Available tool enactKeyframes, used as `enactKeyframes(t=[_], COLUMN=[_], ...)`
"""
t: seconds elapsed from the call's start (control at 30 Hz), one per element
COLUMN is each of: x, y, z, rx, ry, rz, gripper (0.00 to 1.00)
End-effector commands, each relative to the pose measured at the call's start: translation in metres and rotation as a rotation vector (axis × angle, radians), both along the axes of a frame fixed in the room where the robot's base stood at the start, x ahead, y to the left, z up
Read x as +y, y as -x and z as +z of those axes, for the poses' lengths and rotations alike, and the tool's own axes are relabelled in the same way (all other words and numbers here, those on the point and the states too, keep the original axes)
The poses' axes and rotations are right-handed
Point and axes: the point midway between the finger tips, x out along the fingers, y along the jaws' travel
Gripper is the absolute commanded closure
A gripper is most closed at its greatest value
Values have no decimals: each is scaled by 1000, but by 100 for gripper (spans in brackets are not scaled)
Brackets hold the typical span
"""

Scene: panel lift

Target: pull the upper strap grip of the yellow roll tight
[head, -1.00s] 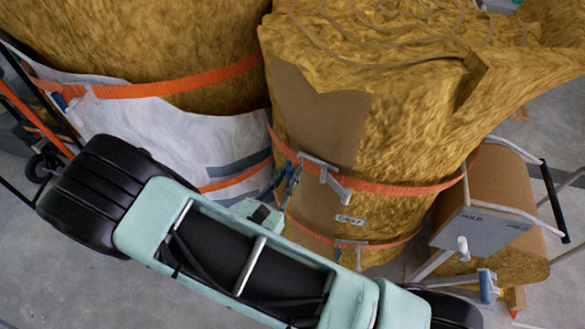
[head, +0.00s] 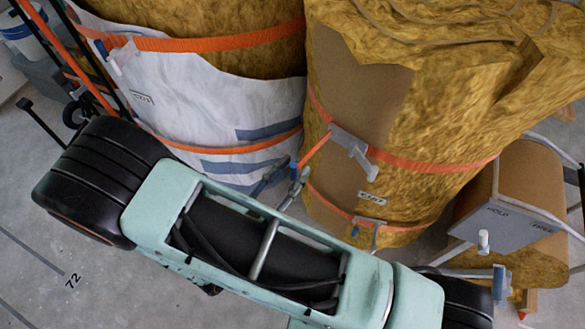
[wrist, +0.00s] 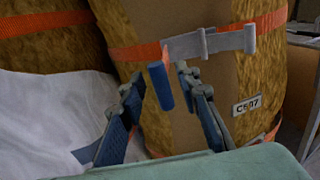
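The yellow roll (head: 450,120) stands upright with brown facing on its front. Its upper orange strap (head: 430,165) runs through a grey metal buckle (head: 352,150), also in the wrist view (wrist: 208,42). A short orange tail (head: 314,149) runs from the buckle toward my gripper. The blue cylindrical strap grip (wrist: 160,87) hangs at the tail's end. My gripper (wrist: 160,80) is open, with one blue-padded finger on each side of the grip; small gaps show beside it. In the head view my gripper (head: 283,178) is beside the roll, left of the buckle.
A lower strap with its own buckle (head: 369,223) circles the same roll below the label. A white-wrapped roll (head: 235,115) stands close on the left. A grey stand marked HOLD and FREE (head: 500,220) is at the right. Bare floor (head: 60,200) lies at left.

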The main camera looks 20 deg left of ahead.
Motion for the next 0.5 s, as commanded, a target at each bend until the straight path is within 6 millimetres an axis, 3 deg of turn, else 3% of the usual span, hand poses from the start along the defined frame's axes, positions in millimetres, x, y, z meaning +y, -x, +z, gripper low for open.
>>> enactKeyframes(t=[0.27, 0.5], x=[0, 13], y=[1, 34], z=[0, 0], rx=[-2, -1], ry=[1, -1], rz=[-1, 3], gripper=[70, 70])
